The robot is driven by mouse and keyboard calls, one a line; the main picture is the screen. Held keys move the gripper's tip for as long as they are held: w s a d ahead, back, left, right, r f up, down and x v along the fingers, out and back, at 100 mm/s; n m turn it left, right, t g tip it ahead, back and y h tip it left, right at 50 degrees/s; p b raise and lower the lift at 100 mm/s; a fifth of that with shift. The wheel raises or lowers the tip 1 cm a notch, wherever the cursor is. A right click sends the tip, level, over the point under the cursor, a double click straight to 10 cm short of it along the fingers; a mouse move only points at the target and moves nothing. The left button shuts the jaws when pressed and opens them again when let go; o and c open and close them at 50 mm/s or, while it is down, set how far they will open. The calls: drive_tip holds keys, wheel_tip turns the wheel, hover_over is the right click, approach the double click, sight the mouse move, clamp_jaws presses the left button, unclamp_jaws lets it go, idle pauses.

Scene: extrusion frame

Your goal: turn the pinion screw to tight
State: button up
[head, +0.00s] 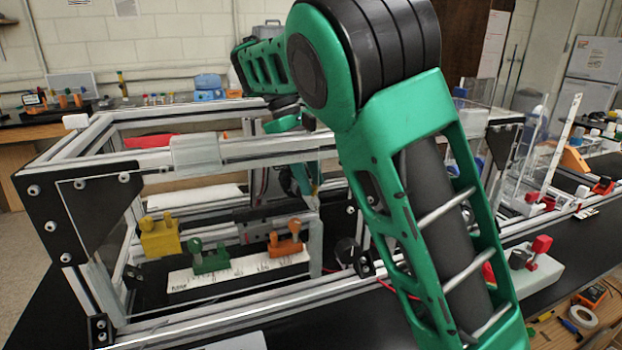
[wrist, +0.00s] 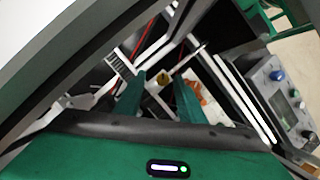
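I cannot pick out the pinion screw with certainty. In the wrist view a small yellowish round piece (wrist: 163,77) shows between the fingertips of my gripper (wrist: 160,82); I cannot tell whether it is the screw. The two green fingers stand apart, one on each side of it, with no clear contact. In the head view a yellow block (head: 160,236), a green knobbed piece (head: 210,262) and an orange knobbed piece (head: 286,241) stand at a white scale (head: 240,272) inside the frame. My arm hides much of the frame's right part.
The aluminium extrusion frame (head: 255,149) with black corner plates (head: 75,205) surrounds the work area, its bars close to my arm. A box with knobs (wrist: 285,97) is at the right in the wrist view. A red-knobbed device (head: 535,262) stands at the right on the bench.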

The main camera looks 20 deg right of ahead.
drive_tip(key=shift+s, duration=0.1)
drive_tip(key=v, duration=1.1)
drive_tip(key=shift+f, duration=0.1)
